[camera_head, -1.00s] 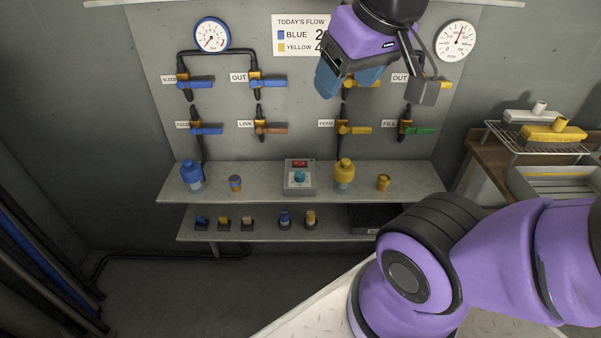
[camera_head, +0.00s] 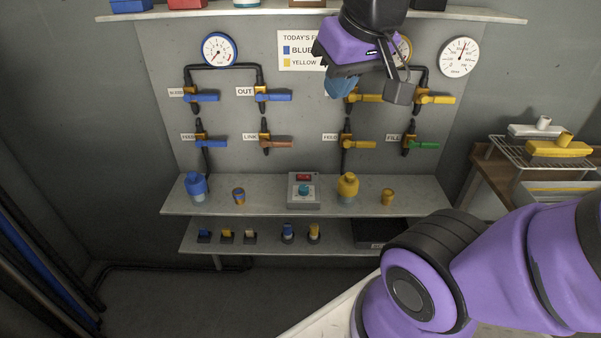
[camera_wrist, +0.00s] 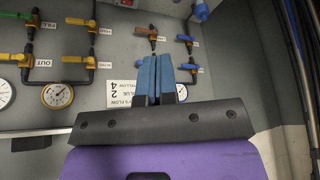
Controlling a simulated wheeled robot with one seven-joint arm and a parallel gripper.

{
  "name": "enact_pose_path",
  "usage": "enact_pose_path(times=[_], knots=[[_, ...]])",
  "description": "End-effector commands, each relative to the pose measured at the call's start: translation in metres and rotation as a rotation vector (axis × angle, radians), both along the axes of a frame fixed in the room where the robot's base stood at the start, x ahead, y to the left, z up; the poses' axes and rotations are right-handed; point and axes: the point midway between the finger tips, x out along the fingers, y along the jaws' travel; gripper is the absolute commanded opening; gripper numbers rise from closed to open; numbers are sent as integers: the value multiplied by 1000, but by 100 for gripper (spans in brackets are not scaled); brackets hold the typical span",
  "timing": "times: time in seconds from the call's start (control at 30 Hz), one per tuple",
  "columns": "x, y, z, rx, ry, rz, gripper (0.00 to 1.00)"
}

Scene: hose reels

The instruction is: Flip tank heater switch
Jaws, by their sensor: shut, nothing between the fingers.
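No switch labelled tank heater can be read in these views. A grey control box (camera_head: 304,190) with a red panel and a round teal knob or button sits on the upper bench shelf; I cannot tell if it is the heater switch. My gripper (camera_head: 340,88) is up in front of the wall panel, over the flow sign and beside the yellow valves, well above the box. Its blue fingers are together and empty; they also show shut in the wrist view (camera_wrist: 156,70).
Blue, yellow, orange and green valve handles stick out from the panel near the gripper. A high shelf (camera_head: 290,14) holds several items. A wire rack (camera_head: 530,153) is at right.

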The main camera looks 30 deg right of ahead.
Motion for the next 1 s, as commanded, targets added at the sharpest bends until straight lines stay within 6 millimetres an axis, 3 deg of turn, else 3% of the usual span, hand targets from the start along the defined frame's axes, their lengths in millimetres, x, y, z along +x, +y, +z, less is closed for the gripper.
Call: enact_pose_path(times=[0.53,1.0], knots=[[125,-30,-30,40,46,-145,0],[223,-67,-95,62,80,-269,0]])
